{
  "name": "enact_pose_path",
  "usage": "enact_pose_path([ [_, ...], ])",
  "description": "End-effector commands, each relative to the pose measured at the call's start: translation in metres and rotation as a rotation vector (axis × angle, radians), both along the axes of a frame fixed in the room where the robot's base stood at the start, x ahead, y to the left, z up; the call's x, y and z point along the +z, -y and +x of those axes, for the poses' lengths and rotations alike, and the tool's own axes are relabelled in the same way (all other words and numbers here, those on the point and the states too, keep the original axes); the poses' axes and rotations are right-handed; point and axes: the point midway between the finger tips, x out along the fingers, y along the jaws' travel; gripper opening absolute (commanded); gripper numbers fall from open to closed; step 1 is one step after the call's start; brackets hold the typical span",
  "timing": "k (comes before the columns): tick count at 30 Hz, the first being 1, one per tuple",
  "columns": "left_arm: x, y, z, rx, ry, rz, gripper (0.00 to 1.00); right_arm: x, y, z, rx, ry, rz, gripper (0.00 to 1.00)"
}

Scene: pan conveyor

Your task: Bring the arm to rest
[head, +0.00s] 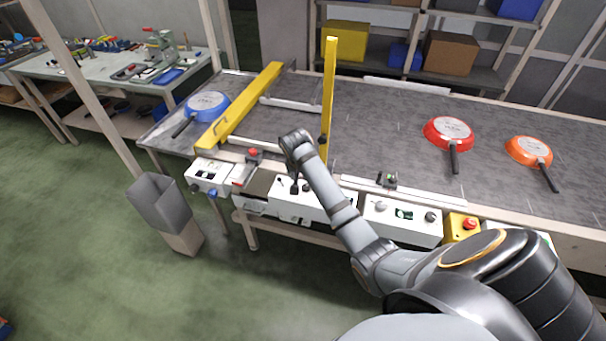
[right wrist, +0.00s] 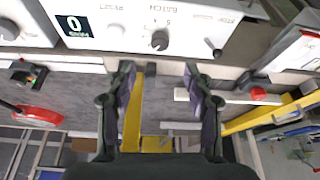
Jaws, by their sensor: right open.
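My right arm reaches from the lower right across the front of the conveyor (head: 400,110). My right gripper (head: 294,188) points down over the white control box (head: 325,204) at the conveyor's front edge. In the right wrist view the gripper (right wrist: 159,82) has its two dark fingers wide apart with nothing between them. A white panel with a "0" display and a dark knob (right wrist: 159,41) lies beyond the fingertips; I cannot tell whether they touch it. My left gripper is not in view.
A blue pan (head: 209,104) lies at the left, beyond a yellow bar (head: 240,107). Another yellow bar (head: 329,85) stands near my forearm. A red pan (head: 447,130) and an orange pan (head: 527,150) lie at the right.

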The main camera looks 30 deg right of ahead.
Motion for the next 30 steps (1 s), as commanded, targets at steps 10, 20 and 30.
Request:
enact_pose_path([
  [10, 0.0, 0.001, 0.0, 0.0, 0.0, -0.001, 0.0, 0.019, -0.005, -0.006, 0.0, 0.0, 0.0, 0.52],
  [20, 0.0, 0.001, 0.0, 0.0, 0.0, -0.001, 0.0, 0.018, -0.005, -0.005, -0.001, 0.0, 0.0, 0.52],
  [30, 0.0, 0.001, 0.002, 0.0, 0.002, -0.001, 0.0, -0.031, -0.048, -0.106, 0.347, -0.068, -0.034, 0.52],
])
